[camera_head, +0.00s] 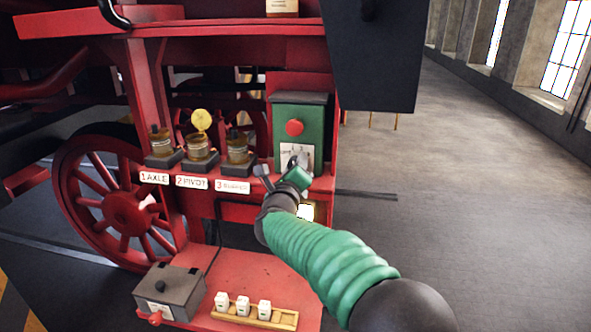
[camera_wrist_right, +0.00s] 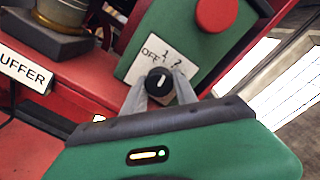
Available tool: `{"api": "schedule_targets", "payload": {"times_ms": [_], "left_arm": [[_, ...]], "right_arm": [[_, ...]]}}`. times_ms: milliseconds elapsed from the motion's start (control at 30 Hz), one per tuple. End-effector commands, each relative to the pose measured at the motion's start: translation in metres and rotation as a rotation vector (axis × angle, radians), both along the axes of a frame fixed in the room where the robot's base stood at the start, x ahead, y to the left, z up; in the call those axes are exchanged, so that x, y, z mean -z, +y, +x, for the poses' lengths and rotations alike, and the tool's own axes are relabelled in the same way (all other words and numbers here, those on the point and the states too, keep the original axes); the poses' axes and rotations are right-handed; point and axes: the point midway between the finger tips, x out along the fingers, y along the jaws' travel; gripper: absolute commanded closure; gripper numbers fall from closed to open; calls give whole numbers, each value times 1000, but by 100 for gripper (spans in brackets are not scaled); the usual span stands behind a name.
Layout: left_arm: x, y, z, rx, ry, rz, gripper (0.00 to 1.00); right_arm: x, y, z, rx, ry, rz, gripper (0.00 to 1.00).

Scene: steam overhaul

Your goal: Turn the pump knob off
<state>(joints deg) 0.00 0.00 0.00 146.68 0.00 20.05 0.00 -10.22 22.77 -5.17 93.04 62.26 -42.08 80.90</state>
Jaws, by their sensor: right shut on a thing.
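The pump knob (camera_wrist_right: 159,82) is a small black dial with a white pointer mark. It sits on a white plate (camera_wrist_right: 170,55) marked OFF, 1 and 2, on a green box (camera_head: 314,125) with a red button (camera_head: 295,127) above. In the wrist view the white mark points up toward the numbers, tilted slightly right. My right gripper (camera_wrist_right: 160,90) is shut on the knob, with one grey finger on each side. In the head view my right gripper (camera_head: 296,164) is at the plate and covers most of the knob. My left gripper is not in view.
Left of the green box stand several brass oil cups (camera_head: 197,147) above labels such as 1 AXLE and 2 PIVOT. Below are a grey box (camera_head: 172,283) with a red knob and a wooden tray (camera_head: 280,318) of white blocks. Open floor (camera_head: 470,190) lies to the right.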

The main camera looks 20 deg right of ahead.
Motion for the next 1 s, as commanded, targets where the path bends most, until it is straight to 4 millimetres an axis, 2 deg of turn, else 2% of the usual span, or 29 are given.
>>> {"api": "schedule_targets", "payload": {"times_ms": [600, 1000], "left_arm": [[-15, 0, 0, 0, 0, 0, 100], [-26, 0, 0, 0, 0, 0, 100]], "right_arm": [[0, 1, 0, -3, 317, -485, 100], [1, 1, 0, -3, 457, -703, 100]]}}
